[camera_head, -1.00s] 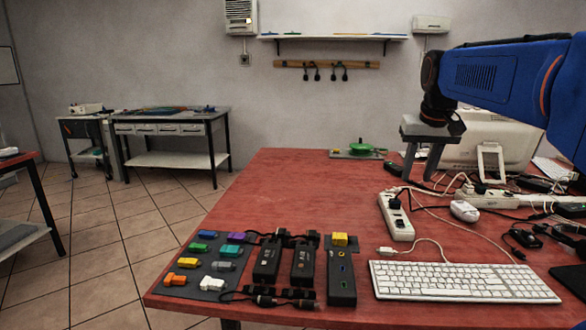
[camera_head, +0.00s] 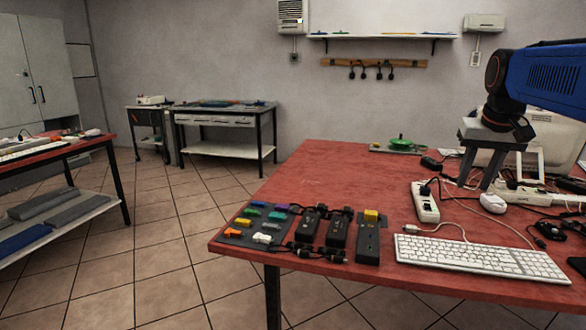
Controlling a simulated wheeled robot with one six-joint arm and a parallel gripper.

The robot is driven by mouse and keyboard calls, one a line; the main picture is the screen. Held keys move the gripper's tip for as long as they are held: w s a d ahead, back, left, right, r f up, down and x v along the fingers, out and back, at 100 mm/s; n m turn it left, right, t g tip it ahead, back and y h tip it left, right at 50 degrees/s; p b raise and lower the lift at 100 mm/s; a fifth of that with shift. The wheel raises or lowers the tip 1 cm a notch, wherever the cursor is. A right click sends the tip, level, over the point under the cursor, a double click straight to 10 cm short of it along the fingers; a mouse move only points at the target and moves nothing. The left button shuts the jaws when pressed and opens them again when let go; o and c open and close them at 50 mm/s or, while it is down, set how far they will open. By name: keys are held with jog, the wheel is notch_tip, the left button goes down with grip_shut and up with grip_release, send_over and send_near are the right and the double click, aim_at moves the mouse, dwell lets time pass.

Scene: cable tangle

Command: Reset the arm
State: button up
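My blue arm (camera_head: 550,80) reaches in from the right edge over the red table (camera_head: 330,180). My gripper (camera_head: 475,182) hangs at its end with the grey fingers pointing down. The two fingers are apart, and I see nothing held between them. The gripper shows in front of the white boxy device (camera_head: 552,135) at the back right of the table, up and to the right of the white power strip (camera_head: 425,203). I cannot tell how high the fingertips are above the table or cables.
Tangled cables and adapters crowd the table's right side. A white keyboard (camera_head: 480,258) lies at the front. Small coloured connectors lie on a dark mat (camera_head: 243,224) beside black boxes (camera_head: 368,240). The table's middle is clear. A shelved bench (camera_head: 60,215) stands left, with open tiled floor between.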

jog(key=s+a+f+n, duration=0.1)
jog(key=s+a+f, duration=0.3)
jog(key=s+f, duration=0.3)
jog(key=s+a+f+n, duration=0.1)
jog(key=s+a+f, duration=0.4)
jog(key=s+f, duration=0.3)
jog(key=s+a+f+n+t+y, duration=0.1)
jog(key=s+a+f, duration=0.4)
jog(key=s+f, duration=0.2)
jog(key=shift+s+f, duration=0.3)
jog(key=shift+s, duration=0.75)
